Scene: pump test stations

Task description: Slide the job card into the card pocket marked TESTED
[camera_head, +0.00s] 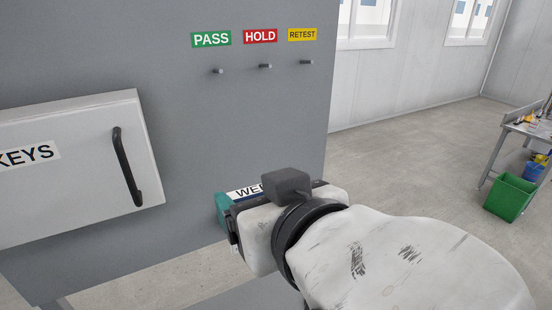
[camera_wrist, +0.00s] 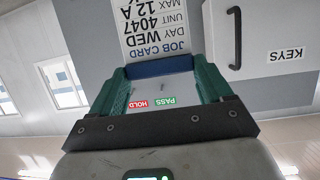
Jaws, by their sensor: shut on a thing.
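The job card (camera_wrist: 152,32) is white with dark print, upside down in the wrist view, reading JOB CARD, DAY WED, UNIT 4047, MAX 12 A. My gripper (camera_wrist: 164,72) is shut on it. The teal fingers stand either side of a dark blue band at the card's near end, and the card reaches past the fingertips. In the head view my gripper (camera_head: 224,208) is at lower middle, in front of the grey panel, its body hiding most of what it holds. A white strip with WE showing (camera_head: 248,191) peeks out there; I cannot tell what it belongs to. No TESTED pocket is visible.
The grey panel (camera_head: 170,60) carries PASS (camera_head: 211,39), HOLD (camera_head: 260,36) and RETEST (camera_head: 302,34) labels above bare pegs. A KEYS cabinet (camera_head: 80,165) with a black handle juts out at left. A green bin (camera_head: 511,197) stands by a bench at far right. Floor between is clear.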

